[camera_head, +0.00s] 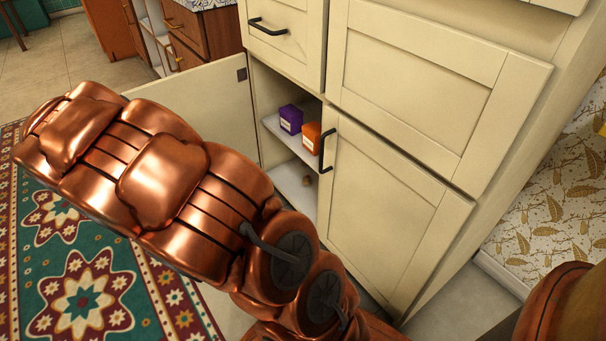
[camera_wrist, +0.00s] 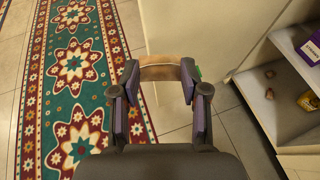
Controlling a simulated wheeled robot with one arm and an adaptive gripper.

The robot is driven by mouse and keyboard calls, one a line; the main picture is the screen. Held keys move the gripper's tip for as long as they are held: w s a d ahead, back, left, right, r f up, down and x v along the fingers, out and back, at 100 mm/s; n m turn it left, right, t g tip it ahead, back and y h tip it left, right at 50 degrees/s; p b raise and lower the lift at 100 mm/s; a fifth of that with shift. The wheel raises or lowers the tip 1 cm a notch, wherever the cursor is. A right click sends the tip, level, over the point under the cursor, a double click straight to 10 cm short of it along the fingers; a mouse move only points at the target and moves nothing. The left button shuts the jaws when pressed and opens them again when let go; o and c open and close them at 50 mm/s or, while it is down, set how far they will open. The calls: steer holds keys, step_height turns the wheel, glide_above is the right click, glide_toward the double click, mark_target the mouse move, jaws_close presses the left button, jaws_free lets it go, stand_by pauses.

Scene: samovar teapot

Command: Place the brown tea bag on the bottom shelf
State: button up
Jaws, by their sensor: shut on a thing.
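In the wrist view my gripper (camera_wrist: 160,78) is shut on a brown thing (camera_wrist: 160,72), which looks like the brown tea bag, held between the two fingertips above the floor. The open cabinet's bottom shelf (camera_wrist: 262,110) is to the right of the gripper, apart from it. The bottom shelf also shows in the head view (camera_head: 293,181), with a small brown item (camera_head: 307,181) on it. My gripper and the held thing do not show in the head view, where my copper arm fills the middle.
The upper shelf (camera_head: 273,124) holds a purple box (camera_head: 291,119) and an orange box (camera_head: 311,136). The cabinet door (camera_head: 215,105) stands open on the left. Small brown items (camera_wrist: 269,94) and a yellow item (camera_wrist: 308,101) lie on the bottom shelf. A patterned rug (camera_wrist: 75,90) covers the floor.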

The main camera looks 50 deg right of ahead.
steer(key=w+d+f+m+g+h, duration=0.1)
steer(key=d+f+m+g+h, duration=0.25)
steer(key=d+f, duration=0.75)
steer(key=m+g+h+b, duration=0.2)
steer(key=m+g+b, duration=0.4)
steer(key=m+g, duration=0.5)
glide_toward(313, 206)
steer(key=d+r, duration=0.1)
steer(key=d, duration=0.1)
steer(key=s+d+r, duration=0.1)
steer(key=d+r, duration=0.1)
steer(key=d, duration=0.1)
steer(key=s+d+r, duration=0.1)
steer(key=d+r, duration=0.1)
steer(key=d, duration=0.1)
steer(key=shift+r, duration=0.15)
steer(key=shift+d+f+b, duration=0.2)
steer(key=shift+f+b, duration=0.1)
steer(key=shift+f, duration=0.15)
steer(key=shift+d+f+b, duration=0.2)
steer(key=shift+f+b, duration=0.1)
steer(key=shift+f, duration=0.2)
steer(key=shift+s+f+b, duration=0.1)
steer(key=shift+f+b, duration=1.15)
steer(key=shift+f, duration=1.1)
steer(key=shift+d+f+b, duration=0.15)
steer(key=shift+b, duration=0.15)
